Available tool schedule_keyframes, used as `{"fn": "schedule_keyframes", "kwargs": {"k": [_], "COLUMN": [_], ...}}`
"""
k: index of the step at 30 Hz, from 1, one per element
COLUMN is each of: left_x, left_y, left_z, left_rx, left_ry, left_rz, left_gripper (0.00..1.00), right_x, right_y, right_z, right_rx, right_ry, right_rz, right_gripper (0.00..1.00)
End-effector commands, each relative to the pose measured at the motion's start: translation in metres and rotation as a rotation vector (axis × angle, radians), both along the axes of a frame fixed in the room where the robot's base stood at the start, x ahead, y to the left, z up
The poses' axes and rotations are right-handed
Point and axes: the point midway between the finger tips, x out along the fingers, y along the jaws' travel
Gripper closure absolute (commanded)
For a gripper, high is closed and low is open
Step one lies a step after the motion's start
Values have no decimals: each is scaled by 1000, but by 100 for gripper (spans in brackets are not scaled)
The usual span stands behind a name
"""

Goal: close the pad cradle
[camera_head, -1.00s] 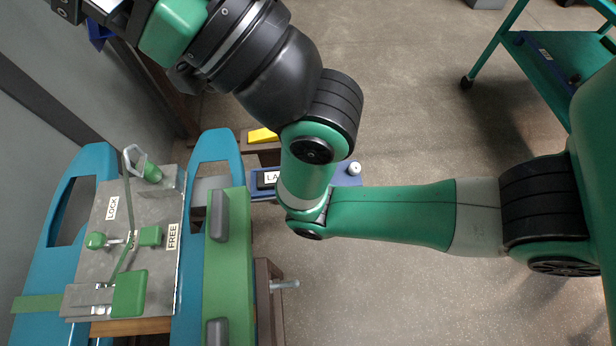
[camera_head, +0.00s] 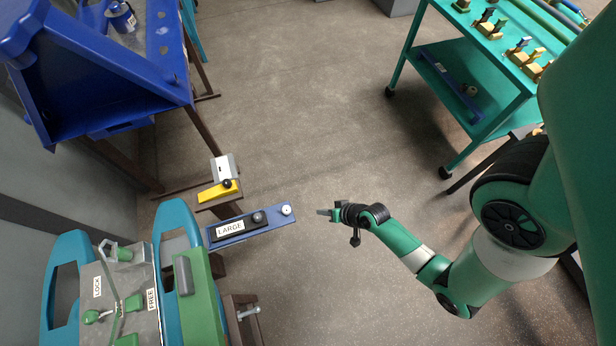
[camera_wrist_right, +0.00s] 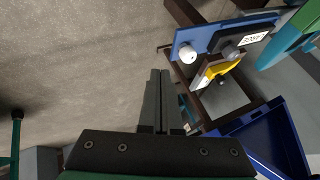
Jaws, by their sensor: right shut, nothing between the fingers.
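No part is marked as the pad cradle. At lower left of the head view, a green bar with a dark grey pad (camera_head: 184,275) stands beside teal curved frames (camera_head: 172,222). Left of it is a grey plate (camera_head: 97,273) with LOCK and FREE labels and a green-knobbed lever (camera_head: 92,316); whether these belong to the cradle I cannot tell. My right gripper (camera_head: 324,212) is shut and empty, over open floor, just right of the blue LARGE bar's end. In the right wrist view its fingers (camera_wrist_right: 160,88) are together, with nothing between them. My left gripper is out of view.
The blue LARGE bar (camera_head: 275,222) with a white knob sticks out towards my gripper. A yellow piece (camera_head: 212,193) lies behind it. A blue bin (camera_head: 110,90) is at upper left. A green cart (camera_head: 412,55) stands at upper right. The floor between is clear.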

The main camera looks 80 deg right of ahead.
Motion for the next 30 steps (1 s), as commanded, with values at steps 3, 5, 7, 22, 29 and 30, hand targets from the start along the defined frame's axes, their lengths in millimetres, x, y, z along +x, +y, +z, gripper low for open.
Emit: {"fn": "schedule_keyframes", "kwargs": {"k": [3, 5, 7, 22, 29, 30], "left_x": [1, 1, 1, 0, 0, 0], "left_y": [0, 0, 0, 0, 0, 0], "left_z": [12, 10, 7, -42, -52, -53], "left_rx": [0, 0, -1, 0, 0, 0], "left_ry": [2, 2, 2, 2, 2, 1], "left_rz": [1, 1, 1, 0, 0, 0], "left_gripper": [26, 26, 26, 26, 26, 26], "right_x": [-11, -10, -9, 39, 72, 76], "right_y": [-3, -4, -4, -23, -18, -17], "right_z": [9, 8, 5, -68, -75, -75], "right_rx": [9, 7, 6, 3, 2, 2], "right_ry": [10, 9, 9, 8, 6, 7], "right_rz": [-38, -40, -38, -33, -27, -29], "right_gripper": [100, 100, 100, 100, 100, 100]}}
